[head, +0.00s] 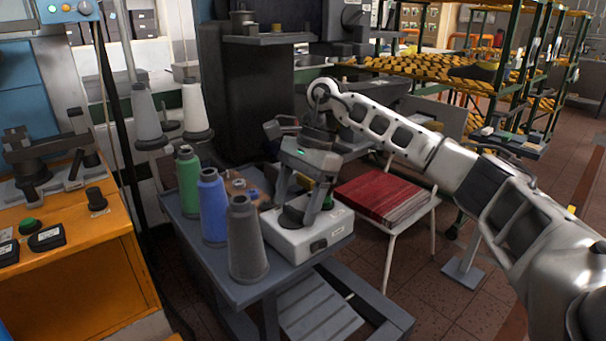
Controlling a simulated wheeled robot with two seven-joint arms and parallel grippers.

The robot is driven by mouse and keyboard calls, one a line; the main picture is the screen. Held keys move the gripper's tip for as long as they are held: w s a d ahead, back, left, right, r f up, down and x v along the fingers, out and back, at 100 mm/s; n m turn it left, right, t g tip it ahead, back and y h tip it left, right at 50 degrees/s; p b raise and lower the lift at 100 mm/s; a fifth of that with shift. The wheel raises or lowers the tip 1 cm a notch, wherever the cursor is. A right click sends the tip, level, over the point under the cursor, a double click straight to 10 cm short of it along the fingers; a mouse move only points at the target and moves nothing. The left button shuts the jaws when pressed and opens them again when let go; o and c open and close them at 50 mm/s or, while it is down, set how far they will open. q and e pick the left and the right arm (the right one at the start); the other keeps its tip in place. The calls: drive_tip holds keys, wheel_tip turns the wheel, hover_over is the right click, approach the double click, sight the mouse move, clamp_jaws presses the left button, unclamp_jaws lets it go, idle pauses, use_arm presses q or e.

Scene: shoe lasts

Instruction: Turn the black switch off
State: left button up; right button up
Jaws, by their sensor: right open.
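A white box-shaped unit (312,238) stands on the right end of the small grey table. A small dark patch, perhaps a switch (318,245), shows on its front face, too small to tell its position. My right gripper (297,208) points down over the top of this unit, with its fingers apart and nothing visibly held. Dark parts on top of the unit are partly hidden by the fingers, and I cannot tell whether they touch. A black knob (96,198) stands on the orange machine at the left, far from my right gripper. My left gripper is out of view.
Green (188,182), blue (213,208) and grey (246,240) thread cones stand on the grey table (222,281), left of the unit. The orange machine (75,275) has a green button (29,226).

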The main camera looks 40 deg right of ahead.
drive_tip(key=p+v, duration=0.2)
drive_tip(key=v, duration=1.3)
drive_tip(key=shift+r+p, duration=0.35)
